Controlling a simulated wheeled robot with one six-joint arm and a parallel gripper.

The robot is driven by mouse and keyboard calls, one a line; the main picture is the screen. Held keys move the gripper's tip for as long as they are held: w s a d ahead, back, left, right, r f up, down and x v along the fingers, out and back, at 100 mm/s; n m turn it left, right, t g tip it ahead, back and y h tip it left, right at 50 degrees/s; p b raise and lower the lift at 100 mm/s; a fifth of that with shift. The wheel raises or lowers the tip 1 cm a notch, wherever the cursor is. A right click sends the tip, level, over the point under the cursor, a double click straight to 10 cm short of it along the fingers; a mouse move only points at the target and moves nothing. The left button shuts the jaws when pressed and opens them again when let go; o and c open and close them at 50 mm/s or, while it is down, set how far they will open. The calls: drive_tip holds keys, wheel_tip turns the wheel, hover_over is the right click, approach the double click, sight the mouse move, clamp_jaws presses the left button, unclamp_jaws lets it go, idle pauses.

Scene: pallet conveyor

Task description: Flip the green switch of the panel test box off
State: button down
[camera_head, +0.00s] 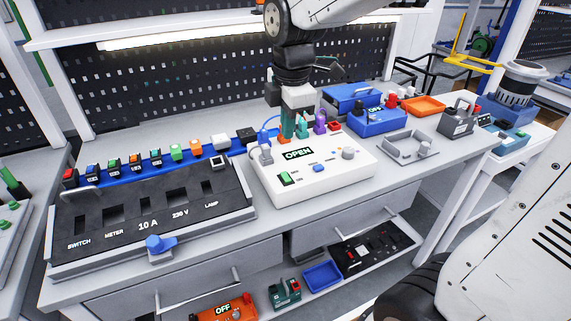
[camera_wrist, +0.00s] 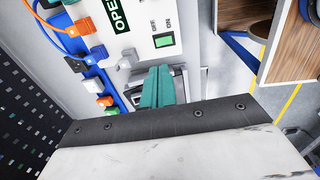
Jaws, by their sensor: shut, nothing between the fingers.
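The panel test box (camera_head: 330,172) is white, with a dark display reading OPEN, a blue button and a grey knob. Its green switch (camera_head: 284,179) sits at the front left of the face. My gripper (camera_head: 293,135) has teal fingers and hangs over the back part of the box, behind the switch. In the wrist view my gripper (camera_wrist: 160,70) is shut and empty, with its tips apart from the switch in the picture.
A black slotted panel (camera_head: 150,217) with a blue knob stands left of the box. A blue rail (camera_head: 130,170) carries several coloured modules behind it. Orange and blue plugs (camera_wrist: 78,30) with cables stand along the box's edge. A blue case (camera_head: 375,122) and grey tray (camera_head: 408,150) are right.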

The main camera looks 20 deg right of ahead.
sight(287, 178)
drive_tip(key=f, duration=0.3)
drive_tip(key=w+f, duration=0.1)
drive_tip(key=f, duration=0.7)
drive_tip(key=shift+w+f, duration=0.2)
drive_tip(key=shift+f, duration=0.1)
drive_tip(key=shift+w+f+g, duration=0.25)
drive_tip(key=shift+f+g, duration=0.15)
drive_tip(key=shift+g, duration=0.2)
drive_tip(key=shift+s+f, duration=0.1)
drive_tip(key=shift+s, duration=0.7)
wheel_tip(287, 178, up, 15)
drive_tip(key=shift+w, duration=0.45)
